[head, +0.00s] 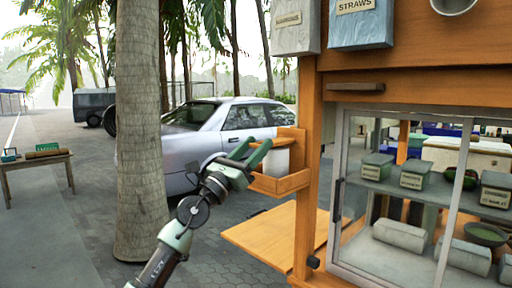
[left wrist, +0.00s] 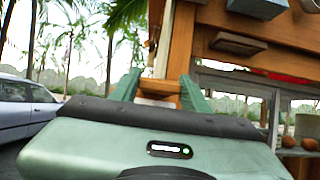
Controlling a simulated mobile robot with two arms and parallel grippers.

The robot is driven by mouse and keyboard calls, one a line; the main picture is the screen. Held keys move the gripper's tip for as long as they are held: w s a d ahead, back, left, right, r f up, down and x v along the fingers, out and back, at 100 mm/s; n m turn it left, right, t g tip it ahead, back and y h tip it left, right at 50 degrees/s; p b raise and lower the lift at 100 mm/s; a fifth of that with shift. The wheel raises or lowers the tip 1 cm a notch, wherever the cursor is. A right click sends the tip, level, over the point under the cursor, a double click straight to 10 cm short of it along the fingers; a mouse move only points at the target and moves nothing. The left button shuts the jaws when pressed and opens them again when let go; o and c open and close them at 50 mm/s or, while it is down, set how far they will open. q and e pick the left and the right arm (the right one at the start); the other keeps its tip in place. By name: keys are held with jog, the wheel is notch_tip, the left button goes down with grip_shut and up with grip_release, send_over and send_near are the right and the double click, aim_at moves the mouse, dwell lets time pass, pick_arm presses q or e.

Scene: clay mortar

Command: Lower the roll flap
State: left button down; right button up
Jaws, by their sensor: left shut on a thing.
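A small wooden roll holder (head: 283,184) is fixed to the left side of the wooden stall, with a white roll (head: 276,160) standing in it. A thin wooden piece, seemingly the roll flap (head: 267,141), lies across above the roll. My left gripper (head: 250,154) is at the left side of this holder, its green fingers shut on the flap's edge. In the left wrist view, a wooden edge of the flap (left wrist: 159,87) shows between the two fingertips; the exact contact is partly hidden. My right gripper is in neither view.
A wooden shelf (head: 262,238) juts out below the holder. A glass-fronted cabinet (head: 420,205) with labelled tubs is at the right. A palm trunk (head: 139,130) stands left of my arm, and a silver car (head: 205,135) is parked behind.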

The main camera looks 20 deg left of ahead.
pick_arm(q)
jog(key=shift+w+d+f, duration=0.1)
jog(key=shift+f, duration=0.25)
jog(key=c, duration=0.7)
grip_release()
jog(key=shift+c, duration=0.2)
jog(key=shift+o, duration=0.2)
jog(key=shift+r, duration=0.2)
jog(key=shift+s, duration=0.2)
jog(key=v, duration=0.8)
jog(key=shift+w, duration=0.1)
